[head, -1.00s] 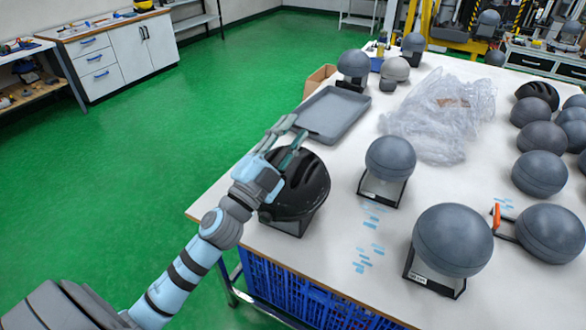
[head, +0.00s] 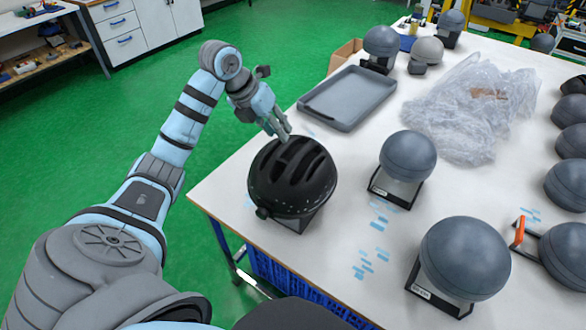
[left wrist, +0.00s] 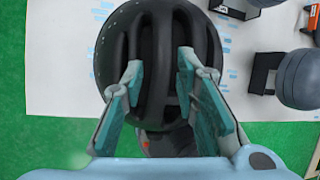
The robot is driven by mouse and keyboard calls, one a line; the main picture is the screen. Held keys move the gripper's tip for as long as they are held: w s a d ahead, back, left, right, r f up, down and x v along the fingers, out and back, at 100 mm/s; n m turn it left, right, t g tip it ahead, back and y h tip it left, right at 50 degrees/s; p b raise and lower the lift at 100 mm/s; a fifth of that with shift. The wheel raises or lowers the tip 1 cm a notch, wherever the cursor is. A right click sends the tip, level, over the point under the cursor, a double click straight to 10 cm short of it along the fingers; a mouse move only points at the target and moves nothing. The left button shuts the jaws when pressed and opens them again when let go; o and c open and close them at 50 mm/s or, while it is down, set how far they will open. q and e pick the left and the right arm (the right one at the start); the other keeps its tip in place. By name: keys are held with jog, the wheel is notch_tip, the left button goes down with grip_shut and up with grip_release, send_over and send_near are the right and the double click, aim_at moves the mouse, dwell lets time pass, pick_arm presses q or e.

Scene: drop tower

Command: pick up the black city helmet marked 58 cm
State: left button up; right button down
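The black city helmet (head: 292,178) with long vents sits on a stand near the table's left edge. No size mark is readable on it. My left gripper (head: 284,133) reaches over the helmet's far side, its fingers pointing down towards the shell. In the left wrist view my left gripper (left wrist: 160,72) is open, its two fingers apart above the helmet (left wrist: 118,45) with vents and ribs between them. I cannot tell whether the fingertips touch the shell. My right gripper is not in view.
A grey tray (head: 318,116) lies behind the helmet. Grey headforms (head: 408,156) (head: 466,258) on black stands are to its right. Clear plastic wrap (head: 470,112) covers the table's middle. An orange-handled thing (head: 519,231) is at the right. Green floor (head: 225,135) lies left of the table.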

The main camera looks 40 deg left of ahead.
aim_at(293, 165)
pick_arm(q)
jog(key=x, duration=0.5)
jog(key=shift+s+d, duration=0.1)
jog(key=shift+s, duration=0.1)
grip_shut()
